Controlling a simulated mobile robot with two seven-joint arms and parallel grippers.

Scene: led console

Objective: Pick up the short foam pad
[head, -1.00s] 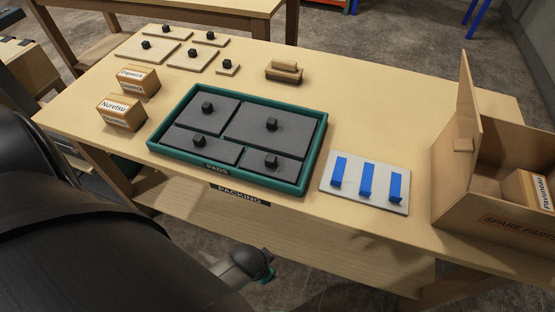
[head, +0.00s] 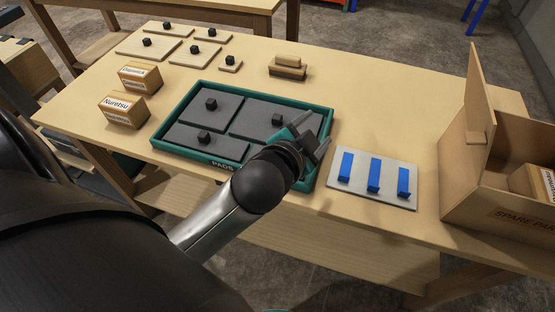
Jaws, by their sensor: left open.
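The grey foam pads with black knobs lie in the green tray (head: 170,147) labelled PADS. Two show at the back, a left pad (head: 208,113) and a wide right pad (head: 262,121). A front left pad (head: 190,139) also shows. The front right pad, the smallest-looking one, is now mostly hidden behind my left arm and gripper. My left gripper (head: 316,117) is open, with its fingers over the right part of the tray and nothing visible between them. My right gripper is not in view.
A white panel (head: 390,201) with blue strips lies right of the tray. An open spare-parts box (head: 470,205) stands at the table's right end. Small boxes (head: 122,110) stand at left. Wooden boards (head: 148,48) with knobs and a wooden block (head: 287,68) lie behind.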

